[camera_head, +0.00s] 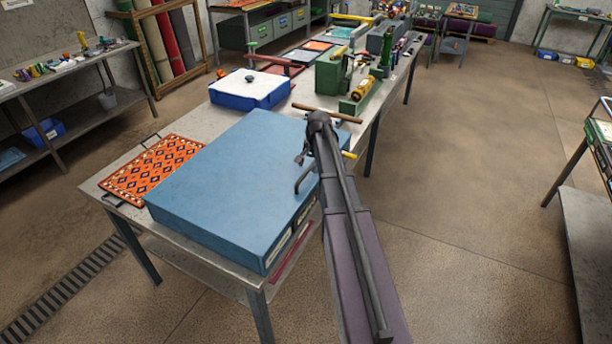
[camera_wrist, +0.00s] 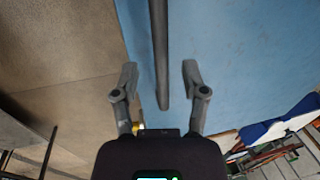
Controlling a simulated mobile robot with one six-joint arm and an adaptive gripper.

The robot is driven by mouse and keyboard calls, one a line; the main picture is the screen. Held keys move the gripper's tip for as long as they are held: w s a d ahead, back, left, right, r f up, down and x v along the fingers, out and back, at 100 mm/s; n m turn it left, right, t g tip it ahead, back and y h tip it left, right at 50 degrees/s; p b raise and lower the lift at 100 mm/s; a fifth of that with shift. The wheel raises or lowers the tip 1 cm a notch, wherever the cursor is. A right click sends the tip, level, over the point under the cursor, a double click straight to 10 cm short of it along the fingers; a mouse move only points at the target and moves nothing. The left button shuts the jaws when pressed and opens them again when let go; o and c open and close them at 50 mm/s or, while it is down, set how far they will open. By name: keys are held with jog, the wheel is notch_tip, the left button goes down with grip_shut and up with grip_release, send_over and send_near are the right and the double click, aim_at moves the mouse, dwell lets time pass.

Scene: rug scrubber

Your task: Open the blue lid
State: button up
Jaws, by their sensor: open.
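The blue lid (camera_head: 225,180) is a wide, flat, light-blue slab on top of a box on the table's near end. It lies flat and looks shut. My gripper (camera_head: 306,172) is at the lid's right side, partly hidden by my arm. In the wrist view my gripper (camera_wrist: 160,70) is open, with its two fingers apart over the blue lid (camera_wrist: 235,60) near its edge. A dark grey bar (camera_wrist: 160,50) runs between the fingers without visible contact. I cannot tell whether the bar is fixed to the lid.
An orange patterned rug piece (camera_head: 150,170) lies left of the lid. A white and blue box (camera_head: 250,88) and a green machine (camera_head: 335,72) stand behind it on the table (camera_head: 112,182). Open floor (camera_head: 480,170) lies to the right.

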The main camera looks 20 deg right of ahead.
jog(key=shift+w+a+f+b, duration=0.1)
jog(key=shift+f+b, duration=0.4)
jog(key=shift+f, duration=0.15)
jog(key=shift+w+a+f+b, duration=0.1)
jog(key=shift+f+b, duration=0.4)
jog(key=shift+f, duration=0.1)
grip_shut()
